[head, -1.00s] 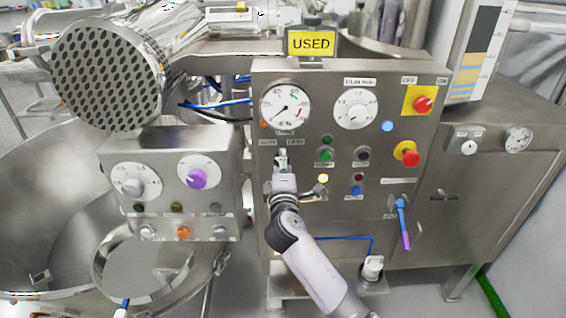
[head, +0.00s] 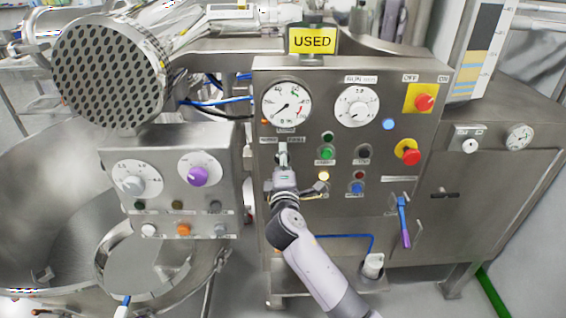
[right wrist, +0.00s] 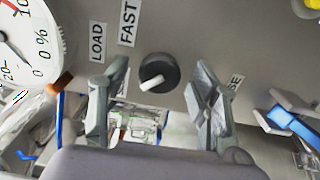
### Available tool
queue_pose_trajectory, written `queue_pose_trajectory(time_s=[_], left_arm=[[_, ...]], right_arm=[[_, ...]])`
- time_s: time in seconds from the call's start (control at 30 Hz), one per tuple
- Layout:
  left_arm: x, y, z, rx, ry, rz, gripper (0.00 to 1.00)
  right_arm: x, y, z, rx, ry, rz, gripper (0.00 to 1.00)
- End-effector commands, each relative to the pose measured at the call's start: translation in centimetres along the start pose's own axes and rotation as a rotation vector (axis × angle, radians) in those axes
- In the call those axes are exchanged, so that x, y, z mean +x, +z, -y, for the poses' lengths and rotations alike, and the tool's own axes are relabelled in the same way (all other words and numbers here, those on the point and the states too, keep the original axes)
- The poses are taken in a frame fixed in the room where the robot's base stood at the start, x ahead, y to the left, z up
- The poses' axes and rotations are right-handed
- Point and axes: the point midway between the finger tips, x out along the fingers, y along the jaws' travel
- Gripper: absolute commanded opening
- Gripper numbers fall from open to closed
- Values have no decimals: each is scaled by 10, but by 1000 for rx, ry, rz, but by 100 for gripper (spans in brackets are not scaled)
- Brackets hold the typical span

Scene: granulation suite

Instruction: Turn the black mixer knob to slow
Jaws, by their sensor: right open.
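The black mixer knob (right wrist: 160,72) sits on the steel panel in the right wrist view. Its white mark runs toward the lower left, away from the FAST label (right wrist: 128,22). My right gripper (right wrist: 158,98) is open, with one finger on each side of the knob in the picture; I see no contact. A SLOW label cannot be made out in the wrist view. In the head view my right gripper (head: 283,155) is in front of the panel under the load gauge (head: 287,104) and covers the knob. My left gripper is not in view.
Green button (head: 327,153), yellow light (head: 323,176) and blue button (head: 357,188) are close right of my gripper. A red-yellow emergency stop (head: 408,152) and blue-purple lever (head: 403,220) are farther right. A smaller control box (head: 172,215) projects at left.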

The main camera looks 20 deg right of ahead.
Motion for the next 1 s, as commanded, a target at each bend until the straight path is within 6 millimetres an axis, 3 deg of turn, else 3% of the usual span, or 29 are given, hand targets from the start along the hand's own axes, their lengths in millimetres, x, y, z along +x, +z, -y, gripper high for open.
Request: queue_pose_trajectory(time_s=[0.23, 0.7, 1.0], left_arm=[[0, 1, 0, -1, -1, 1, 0], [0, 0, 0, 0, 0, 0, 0], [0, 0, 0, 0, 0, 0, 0]], right_arm=[[-18, -1, 2, 1, -2, -1, 56], [-108, 0, 1, 0, -2, -2, 56], [-120, 0, 0, 0, 0, 0, 56]])
